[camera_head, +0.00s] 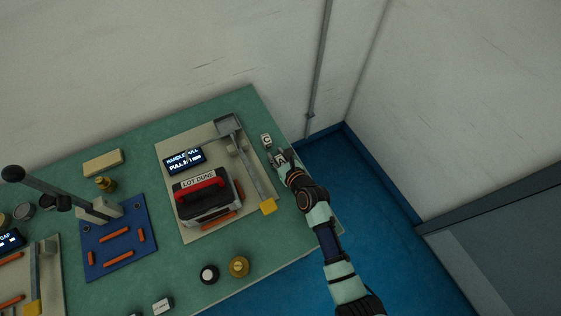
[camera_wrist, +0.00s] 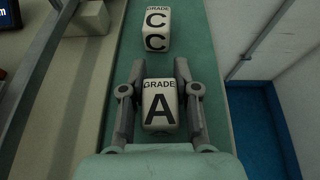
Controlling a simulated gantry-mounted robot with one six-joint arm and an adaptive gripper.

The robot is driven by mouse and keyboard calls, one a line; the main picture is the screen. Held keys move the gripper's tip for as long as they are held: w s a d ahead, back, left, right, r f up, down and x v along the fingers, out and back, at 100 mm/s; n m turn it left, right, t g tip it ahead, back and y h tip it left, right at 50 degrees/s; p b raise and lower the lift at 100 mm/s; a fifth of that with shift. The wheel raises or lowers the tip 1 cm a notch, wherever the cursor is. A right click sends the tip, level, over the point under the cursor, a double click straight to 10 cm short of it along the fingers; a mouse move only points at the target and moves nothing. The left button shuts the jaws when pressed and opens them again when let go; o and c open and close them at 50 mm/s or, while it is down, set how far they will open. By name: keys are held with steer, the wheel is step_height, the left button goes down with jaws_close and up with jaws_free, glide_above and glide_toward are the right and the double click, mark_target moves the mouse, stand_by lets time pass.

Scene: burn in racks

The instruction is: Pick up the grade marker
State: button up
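A pale block marked "GRADE A" (camera_wrist: 160,104) lies between the two fingers of my gripper (camera_wrist: 160,72) in the wrist view. The fingers flank it left and right, with narrow gaps seeming to show at its sides, so my gripper looks open around it. A second block, marked "GRADE C" (camera_wrist: 156,28), sits just beyond the fingertips, apart from the first. In the head view, my gripper (camera_head: 281,158) is low over the right end of the green bench, and the grade C block (camera_head: 266,140) shows just past it. The grade A block is mostly hidden there.
Left of my gripper, a beige board (camera_head: 170,150) carries a lever (camera_head: 256,172), a small display (camera_head: 184,160) and a red-handled case (camera_head: 205,194). The green bench's (camera_head: 220,110) right edge is close by, with blue floor (camera_head: 350,200) beyond.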

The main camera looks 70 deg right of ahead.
jaws_close()
step_height(320, 180, up, 20)
steer(key=p, duration=0.8)
